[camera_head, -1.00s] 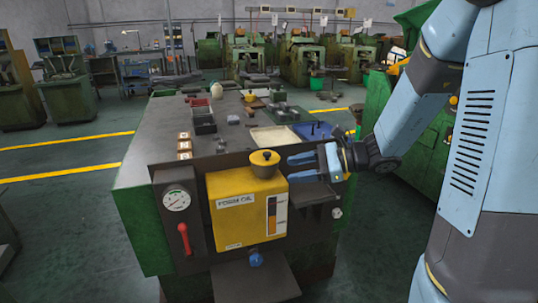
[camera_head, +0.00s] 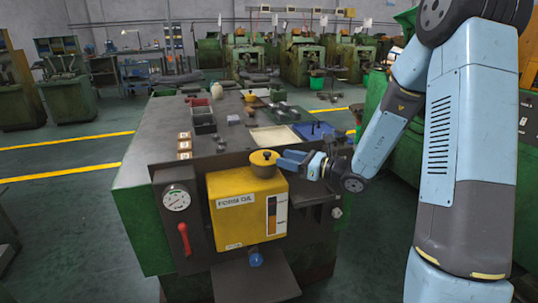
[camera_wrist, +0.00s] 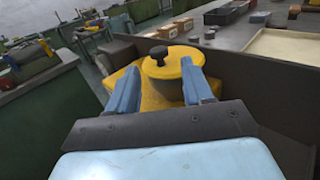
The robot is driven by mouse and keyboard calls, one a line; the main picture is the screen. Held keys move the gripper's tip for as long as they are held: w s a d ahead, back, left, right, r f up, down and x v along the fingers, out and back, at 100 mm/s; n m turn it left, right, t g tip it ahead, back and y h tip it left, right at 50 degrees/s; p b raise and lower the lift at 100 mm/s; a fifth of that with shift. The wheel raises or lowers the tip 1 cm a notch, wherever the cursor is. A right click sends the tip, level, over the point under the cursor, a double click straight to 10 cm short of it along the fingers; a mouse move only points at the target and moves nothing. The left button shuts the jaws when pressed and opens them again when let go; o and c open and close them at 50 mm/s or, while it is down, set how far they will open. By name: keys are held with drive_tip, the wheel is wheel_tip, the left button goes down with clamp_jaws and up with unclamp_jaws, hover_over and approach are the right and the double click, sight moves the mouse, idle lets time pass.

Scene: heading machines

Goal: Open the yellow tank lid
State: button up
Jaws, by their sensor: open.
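The yellow tank (camera_head: 243,213), labelled FORM OIL, is on the front of the green machine. Its round yellow lid (camera_head: 263,158) with a dark knob sits on top and looks closed. My gripper (camera_head: 282,158) is level with the lid, at its right side in the head view. In the wrist view the lid (camera_wrist: 172,62) and its knob (camera_wrist: 159,54) lie ahead, between and just beyond my two blue fingers (camera_wrist: 160,80). The fingers are open on either side of the lid. I cannot tell whether they touch it.
A dark panel with a gauge (camera_head: 176,201) and a red lever (camera_head: 184,239) stands left of the tank. A blue valve knob (camera_head: 256,259) is below it. The machine top (camera_head: 165,123) behind holds small boxes, a cream tray (camera_head: 273,138) and a blue tray (camera_head: 314,131).

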sight(268, 152)
drive_tip(key=x, duration=0.7)
drive_tip(key=shift+w+a, duration=0.15)
drive_tip(key=shift+a, duration=0.15)
drive_tip(key=shift+c, duration=0.2)
drive_tip(key=c, duration=0.9)
clamp_jaws()
drive_tip(key=shift+d, duration=0.15)
